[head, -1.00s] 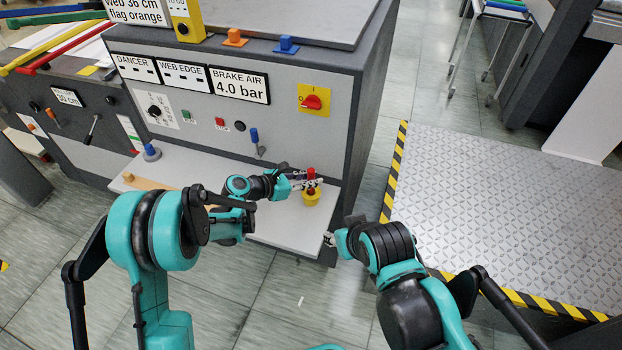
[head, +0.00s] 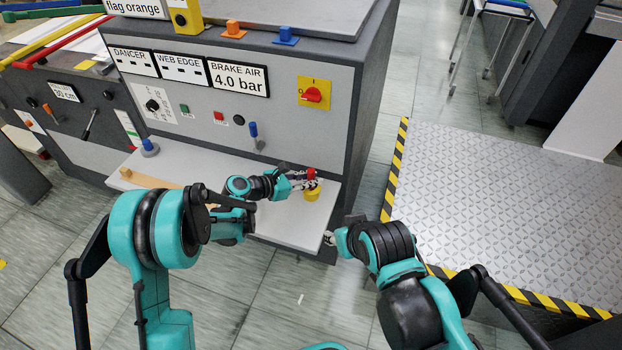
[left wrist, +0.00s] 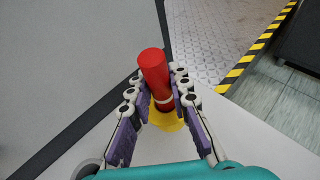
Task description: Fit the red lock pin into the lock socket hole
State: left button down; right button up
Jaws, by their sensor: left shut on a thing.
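The red lock pin (head: 311,173) is held by my left gripper (head: 303,183) at the right end of the white shelf. In the left wrist view the red pin (left wrist: 154,72) stands between the two fingers of my left gripper (left wrist: 160,98), which are shut on it. The yellow lock socket (head: 311,194) is directly below the pin; it also shows in the left wrist view (left wrist: 168,122). The fingers hide part of the pin's lower end and the hole, so I cannot tell how deep the pin sits. Only a little of my right gripper (head: 330,239) shows, near the shelf's front corner.
The white shelf (head: 210,166) juts from the grey machine panel. A blue-topped pin (head: 254,134) and a blue knob (head: 148,146) are left of the socket. A wooden strip (head: 150,181) lies on the shelf. A striped-edge metal platform (head: 500,215) lies to the right.

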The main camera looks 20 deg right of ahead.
pick_arm(q)
jog(key=shift+f+b, duration=0.6)
jog(key=shift+f, duration=0.25)
jog(key=c, duration=1.3)
grip_release()
jog(key=v, duration=1.2)
jog(key=shift+r, duration=0.1)
jog(key=s+a+r+m+t+y, duration=0.1)
jog(key=s+a+r+m+y, duration=0.1)
jog(key=s+a+m+y, duration=0.2)
jog(key=s+a+r+m+t+y, duration=0.1)
jog(key=s+a+m+y, duration=0.3)
jog(key=s+a+m, duration=0.6)
jog(key=s+a+r+m+t+y, duration=0.1)
jog(key=s+a+r+m+y, duration=0.2)
jog(key=a, duration=0.8)
jog(key=shift+s+m+y, duration=0.5)
jog(key=shift+s+m, duration=0.6)
jog(key=shift+s, duration=0.3)
jog(key=shift+s+m+y, duration=0.5)
jog(key=shift+s+m, duration=0.6)
jog(key=shift+s, duration=0.25)
